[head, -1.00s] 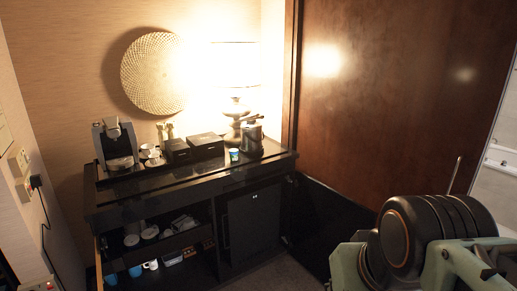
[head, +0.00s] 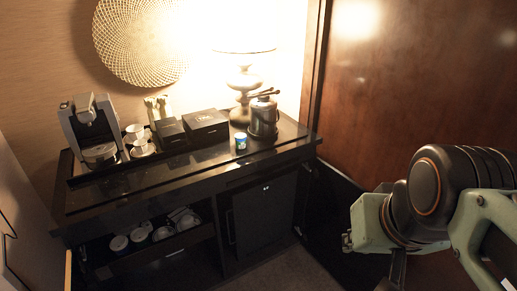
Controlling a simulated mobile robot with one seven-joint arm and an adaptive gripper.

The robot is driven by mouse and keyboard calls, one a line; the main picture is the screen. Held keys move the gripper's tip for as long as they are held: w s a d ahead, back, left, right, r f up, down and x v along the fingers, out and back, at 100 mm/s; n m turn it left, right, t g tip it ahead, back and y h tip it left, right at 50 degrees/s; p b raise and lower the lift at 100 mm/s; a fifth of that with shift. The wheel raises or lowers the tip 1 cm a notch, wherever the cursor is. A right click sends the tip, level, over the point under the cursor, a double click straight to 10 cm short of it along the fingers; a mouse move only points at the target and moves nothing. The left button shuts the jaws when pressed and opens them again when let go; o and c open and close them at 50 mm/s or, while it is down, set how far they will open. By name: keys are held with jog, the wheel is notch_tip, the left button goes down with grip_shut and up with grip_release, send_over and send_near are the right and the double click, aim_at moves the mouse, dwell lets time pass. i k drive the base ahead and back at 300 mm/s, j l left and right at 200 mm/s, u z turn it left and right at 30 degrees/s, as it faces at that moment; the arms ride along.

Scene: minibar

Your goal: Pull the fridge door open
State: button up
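The fridge door (head: 265,218) is a dark, flat front in the right part of the black cabinet, and it looks shut. A thin upright handle (head: 230,228) shows along its left edge. A dark cabinet door panel (head: 330,215) stands swung out to the right of the fridge, leaving the fridge front uncovered. My arm, pale green with black joints, fills the right side of the head view, to the right of the fridge.
A drawer of cups (head: 150,250) is at left. Carpet (head: 290,272) lies before the fridge.

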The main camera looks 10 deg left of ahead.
aim_at(263, 211)
jog(key=i+j, duration=0.8)
jog(key=j, duration=0.2)
jog(key=i+j+u, duration=0.1)
jog(key=j, duration=0.3)
jog(key=i, duration=0.05)
